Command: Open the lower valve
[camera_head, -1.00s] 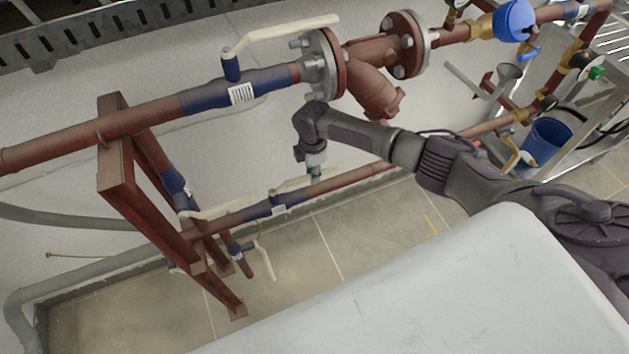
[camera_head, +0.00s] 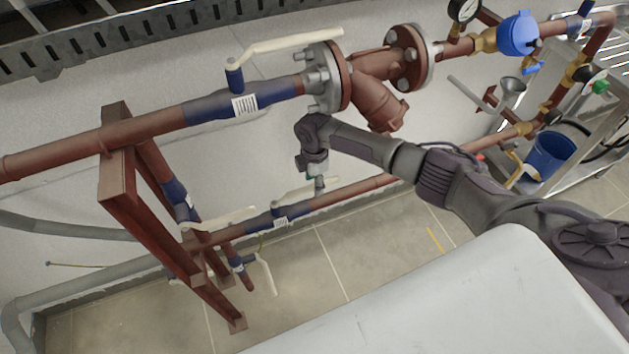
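The lower valve has a blue body (camera_head: 261,223) with a white label on the lower red-brown pipe. Its cream lever handle (camera_head: 293,195) stretches to the right, roughly along the pipe. My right gripper (camera_head: 319,184) points down at the right part of this handle, close above or beside it; contact cannot be made out. The fingers are small and partly hidden by the wrist, so their opening is unclear. My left gripper is not in view.
The upper pipe carries another blue valve (camera_head: 235,104) with a cream handle and a flanged strainer (camera_head: 375,98), close above my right arm. A red-brown support frame (camera_head: 148,215) stands left, with other cream-handled valves near it. A blue bucket (camera_head: 548,152) is at right.

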